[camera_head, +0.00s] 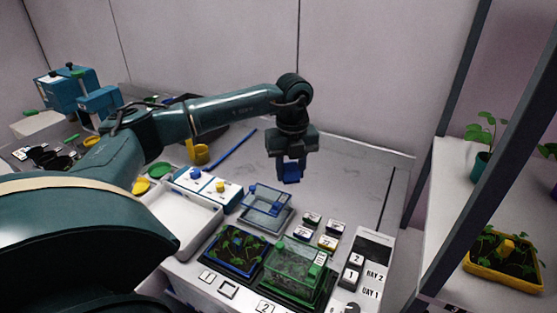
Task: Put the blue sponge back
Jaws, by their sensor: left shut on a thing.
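The blue sponge (291,172) is a small blue block between the fingers of my left gripper (291,162). My left gripper points down and is shut on it. It holds the sponge over the back right part of the white table, to the right of a long blue stick. My left arm comes in from the left and covers much of the left side of the view. My right gripper is not in view.
A white tray (208,228) stands at the front left of the table. A clear blue-rimmed box (266,207), a blue seedling tray (234,254) and a green-covered tray (297,265) stand in front. A plant shelf (447,204) with dark posts is at the right. The back right tabletop is clear.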

